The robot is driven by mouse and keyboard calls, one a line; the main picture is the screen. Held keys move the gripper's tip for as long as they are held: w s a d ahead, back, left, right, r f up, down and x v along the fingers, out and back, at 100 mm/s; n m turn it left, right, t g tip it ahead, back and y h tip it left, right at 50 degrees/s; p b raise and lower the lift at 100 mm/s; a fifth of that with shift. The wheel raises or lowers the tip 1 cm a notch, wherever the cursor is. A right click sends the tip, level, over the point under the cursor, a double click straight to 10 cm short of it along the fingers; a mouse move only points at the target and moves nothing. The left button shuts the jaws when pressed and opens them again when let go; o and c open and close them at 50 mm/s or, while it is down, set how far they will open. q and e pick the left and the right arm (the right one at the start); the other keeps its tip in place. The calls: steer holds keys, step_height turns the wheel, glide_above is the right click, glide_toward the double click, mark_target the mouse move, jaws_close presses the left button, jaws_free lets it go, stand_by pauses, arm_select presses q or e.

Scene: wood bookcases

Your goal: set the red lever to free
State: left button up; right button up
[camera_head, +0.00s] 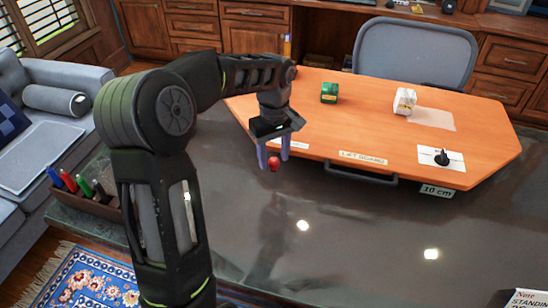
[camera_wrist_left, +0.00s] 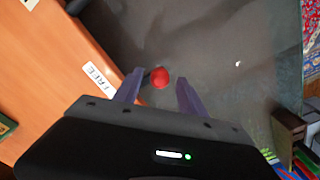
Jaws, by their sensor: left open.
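The red lever's round knob (camera_head: 274,163) shows at the left end of the orange board's front edge, above the dark table top. It also shows in the left wrist view (camera_wrist_left: 159,78), with a short dark stem on its left side. My left gripper (camera_head: 274,158) is open and points down over the knob. In the left wrist view its two purple fingertips (camera_wrist_left: 160,86) lie one on each side of the knob, with gaps. Whether the knob is between the tips or just beyond them I cannot tell. A white FREE label (camera_wrist_left: 97,77) sits on the board left of the knob.
The orange board (camera_head: 330,125) carries a green box (camera_head: 329,92), a white box (camera_head: 405,100) and a black knob (camera_head: 442,158). A dark handle (camera_head: 361,174) and a LIFT BOARD label (camera_head: 363,158) are at its front. A marker tray (camera_head: 85,195) stands left.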

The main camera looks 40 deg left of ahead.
arm_select(q)
steer(key=shift+f, duration=0.55)
jaws_close()
stand_by(1.0)
